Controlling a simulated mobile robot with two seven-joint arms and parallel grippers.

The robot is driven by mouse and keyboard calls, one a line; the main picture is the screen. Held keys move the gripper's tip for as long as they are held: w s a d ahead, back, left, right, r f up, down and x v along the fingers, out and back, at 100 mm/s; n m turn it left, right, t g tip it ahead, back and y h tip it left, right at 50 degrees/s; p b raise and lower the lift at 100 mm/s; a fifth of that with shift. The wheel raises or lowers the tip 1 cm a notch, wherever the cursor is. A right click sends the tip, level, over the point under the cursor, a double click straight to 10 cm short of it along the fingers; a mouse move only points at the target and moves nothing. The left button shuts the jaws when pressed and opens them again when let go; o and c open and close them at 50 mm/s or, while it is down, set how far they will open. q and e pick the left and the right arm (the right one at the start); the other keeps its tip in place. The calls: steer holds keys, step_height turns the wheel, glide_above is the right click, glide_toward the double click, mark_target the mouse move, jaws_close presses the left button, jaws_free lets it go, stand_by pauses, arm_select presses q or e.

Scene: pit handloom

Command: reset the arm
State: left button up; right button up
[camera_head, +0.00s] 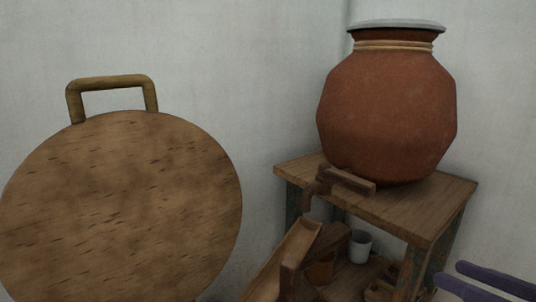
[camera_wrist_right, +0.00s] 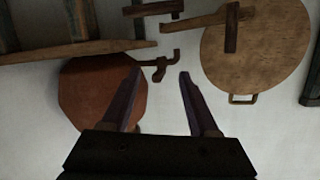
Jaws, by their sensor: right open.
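My right gripper (camera_head: 449,273) comes in at the lower right of the head view, with two purple-grey fingers apart beside the wooden stand. In the right wrist view its fingers (camera_wrist_right: 159,77) are spread with nothing held between them. That view is upside down, with the pot (camera_wrist_right: 90,92) behind the left-hand finger and the wall showing between the fingers. My left gripper is not in view.
A large clay pot (camera_head: 387,115) with a grey lid stands on a wooden stand (camera_head: 430,207), a wooden tap in front. A white cup (camera_head: 360,247) sits on the lower shelf. A round wooden disc (camera_head: 120,210) with a handle fills the left. Open wall lies between.

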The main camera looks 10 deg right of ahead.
steer(key=s+a+r+g+h+p, duration=0.35)
steer(key=s+a+g+p, duration=0.2)
steer(key=s, duration=0.25)
steer(key=s+a+r+g+h+p, duration=0.2)
steer(key=s+a+r+g+p, duration=0.35)
steer(key=s, duration=0.25)
step_height(320, 180, up, 38)
steer(key=s+p, duration=0.1)
steer(key=p, duration=3.6)
steer(key=shift+s+f+p, duration=0.15)
steer(key=shift+p, duration=0.25)
steer(key=shift+d+f, duration=0.1)
